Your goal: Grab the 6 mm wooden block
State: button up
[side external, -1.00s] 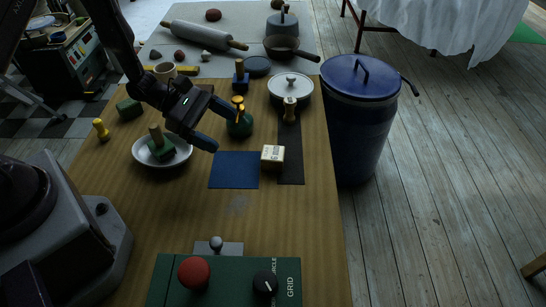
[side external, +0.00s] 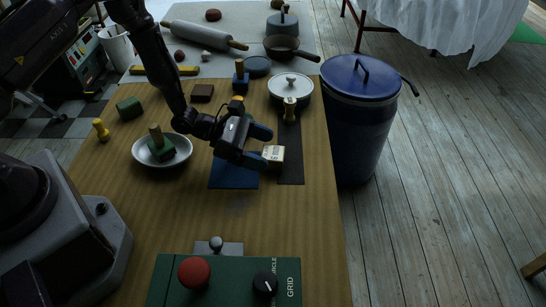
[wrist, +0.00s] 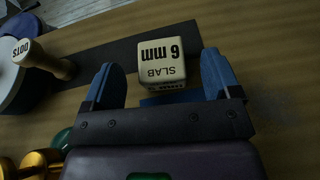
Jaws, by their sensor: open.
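The 6 mm wooden block (side external: 273,154) is a pale cube marked "6 mm SLAB". It sits at the right edge of the blue square mat (side external: 232,174), beside the dark strip (side external: 291,150). In the wrist view the block (wrist: 161,62) lies between and a little beyond the two blue fingers. My gripper (side external: 265,145) is open and reaches the block from the left; it also shows in the wrist view (wrist: 160,80). My gripper hides part of the mat.
A plate (side external: 162,152) holding a green block is at left. A green control panel (side external: 225,280) lies in front. A blue barrel (side external: 360,120) stands right of the table.

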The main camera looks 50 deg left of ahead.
aim_at(273, 153)
jog(key=shift+x, duration=1.55)
jog(key=c, duration=1)
